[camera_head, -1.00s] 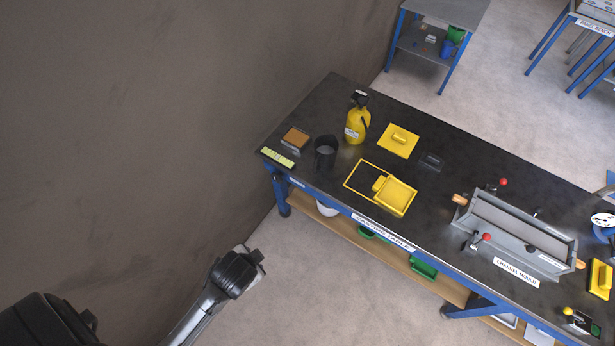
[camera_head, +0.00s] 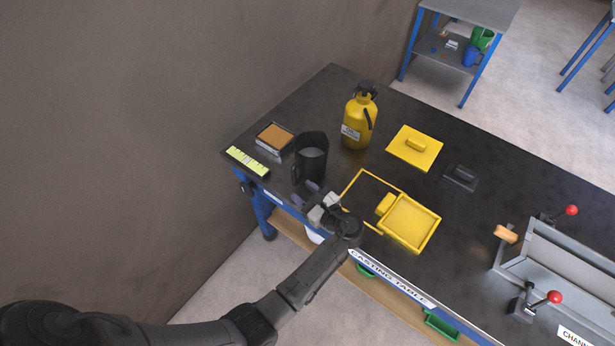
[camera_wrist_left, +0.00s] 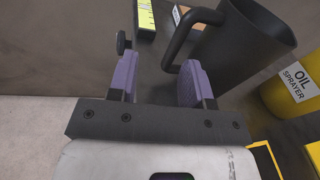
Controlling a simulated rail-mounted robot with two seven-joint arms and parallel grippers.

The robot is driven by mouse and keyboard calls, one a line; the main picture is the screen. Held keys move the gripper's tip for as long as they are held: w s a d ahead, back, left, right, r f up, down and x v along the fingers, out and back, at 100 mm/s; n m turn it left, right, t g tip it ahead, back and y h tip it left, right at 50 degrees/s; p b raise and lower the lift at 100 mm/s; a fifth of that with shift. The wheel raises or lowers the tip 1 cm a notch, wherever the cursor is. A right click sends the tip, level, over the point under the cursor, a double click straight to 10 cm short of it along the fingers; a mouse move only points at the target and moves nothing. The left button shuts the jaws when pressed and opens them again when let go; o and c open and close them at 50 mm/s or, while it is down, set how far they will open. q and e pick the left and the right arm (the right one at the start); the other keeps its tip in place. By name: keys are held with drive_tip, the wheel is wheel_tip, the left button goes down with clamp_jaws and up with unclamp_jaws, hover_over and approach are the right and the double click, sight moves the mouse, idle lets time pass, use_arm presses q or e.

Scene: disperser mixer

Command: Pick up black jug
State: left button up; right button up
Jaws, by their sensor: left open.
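My left gripper (camera_head: 313,191) is at the table's front edge, just in front of the jug. Its purple-padded fingers are open. In the wrist view the right finger of the left gripper (camera_wrist_left: 157,82) is close to the handle's lower end; I cannot tell whether they touch. Nothing visible is held. My right gripper is not in view.
A yellow oil sprayer (camera_head: 359,120) stands behind the jug to the right. A box with an orange-brown top (camera_head: 274,137) and a yellow-green level (camera_head: 247,161) lie to the left. A yellow tray (camera_head: 411,223) and yellow frame (camera_head: 353,181) lie right of the gripper.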

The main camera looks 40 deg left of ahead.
sight(294, 175)
use_arm(q)
drive_tip(key=shift+w+d+f+m+y+b, duration=0.15)
drive_tip(key=shift+w+d+m+y+b, duration=0.1)
drive_tip(key=shift+w, duration=0.2)
drive_tip(key=shift+w+d+f+m+y+b, duration=0.15)
drive_tip(key=shift+w+m+b, duration=0.1)
drive_tip(key=shift+w, duration=0.15)
drive_tip(key=shift+w+a+r+t, duration=0.1)
drive_tip(key=shift+w+a+t, duration=0.05)
drive_tip(key=shift+t, duration=0.15)
drive_tip(key=shift+w+a+r+b, duration=0.1)
drive_tip(key=shift+w+a+b, duration=0.1)
drive_tip(key=shift+a, duration=1)
drive_tip(key=shift+w+a+f+b, duration=0.1)
drive_tip(key=shift+w+a, duration=0.15)
drive_tip(key=shift+a, duration=0.9)
drive_tip(key=shift+w+a+r+b, duration=0.1)
drive_tip(key=shift+w+a+b, duration=0.1)
drive_tip(key=shift+a, duration=1)
use_arm(e)
drive_tip(key=x, duration=0.2)
drive_tip(key=shift+f, duration=0.4)
use_arm(q)
drive_tip(key=shift+d, duration=0.15)
drive_tip(key=shift+c, duration=0.3)
clamp_jaws()
use_arm(e)
drive_tip(key=shift+s, duration=0.1)
